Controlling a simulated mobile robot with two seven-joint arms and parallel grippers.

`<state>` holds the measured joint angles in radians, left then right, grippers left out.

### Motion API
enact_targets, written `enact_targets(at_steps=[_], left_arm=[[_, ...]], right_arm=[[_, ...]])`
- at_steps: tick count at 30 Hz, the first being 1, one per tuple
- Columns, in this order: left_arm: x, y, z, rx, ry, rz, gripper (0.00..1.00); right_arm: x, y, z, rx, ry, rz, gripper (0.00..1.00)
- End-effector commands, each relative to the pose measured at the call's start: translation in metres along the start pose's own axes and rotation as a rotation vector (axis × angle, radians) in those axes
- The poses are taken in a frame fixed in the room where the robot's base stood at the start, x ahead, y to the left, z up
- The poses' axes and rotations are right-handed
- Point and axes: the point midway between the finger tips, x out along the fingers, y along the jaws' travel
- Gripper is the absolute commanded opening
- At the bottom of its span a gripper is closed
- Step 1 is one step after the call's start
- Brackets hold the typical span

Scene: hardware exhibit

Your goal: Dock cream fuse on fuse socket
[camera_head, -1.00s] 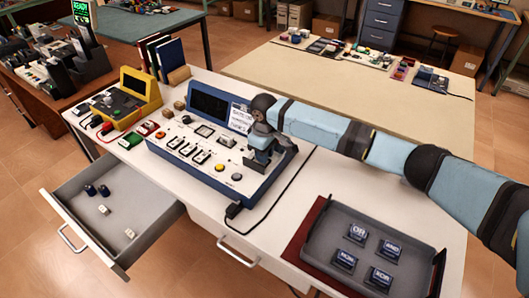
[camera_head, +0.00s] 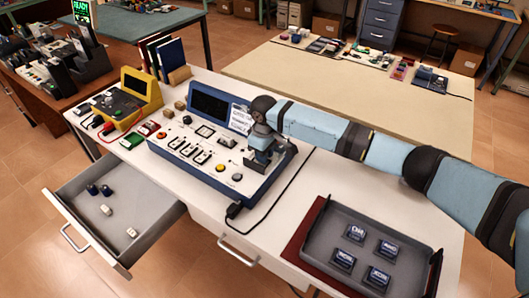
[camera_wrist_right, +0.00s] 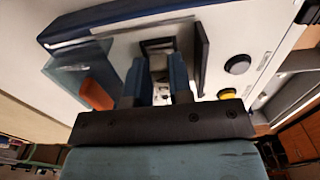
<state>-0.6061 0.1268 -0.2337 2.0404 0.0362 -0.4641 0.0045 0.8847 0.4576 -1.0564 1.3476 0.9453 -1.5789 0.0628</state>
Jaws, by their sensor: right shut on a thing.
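My right gripper (camera_head: 257,163) is low over the right end of the blue-framed console (camera_head: 236,186), pointing down. In the right wrist view its two blue fingers (camera_wrist_right: 156,88) are shut on a small pale piece (camera_wrist_right: 156,64), mostly hidden between them. It fits the cream fuse, but its shape is hard to make out. The fuse socket cannot be made out; the gripper covers that part of the panel. I cannot tell whether the piece touches the panel. Two cream pieces (camera_head: 131,233) lie in the open drawer. My left gripper is not in view.
The drawer (camera_head: 160,215) also holds dark blue pieces (camera_head: 106,190). A grey tray (camera_head: 316,246) with several labelled blocks stands at the front right. A yellow device (camera_head: 138,101) is left of the console. A cable runs along the console's right side.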

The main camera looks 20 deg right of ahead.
Motion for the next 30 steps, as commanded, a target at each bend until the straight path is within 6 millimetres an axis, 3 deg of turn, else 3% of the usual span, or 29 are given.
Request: enact_targets(at_steps=[25,26,30], left_arm=[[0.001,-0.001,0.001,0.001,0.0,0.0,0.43],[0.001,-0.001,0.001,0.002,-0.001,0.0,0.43],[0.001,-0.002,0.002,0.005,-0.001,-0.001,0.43]], right_arm=[[0.013,0.0,0.0,0.0,0.0,-0.001,0.0],[0.012,0.0,0.0,0.0,0.0,-0.001,0.27],[0.012,0.0,0.0,0.0,0.0,-0.001,0.31]])
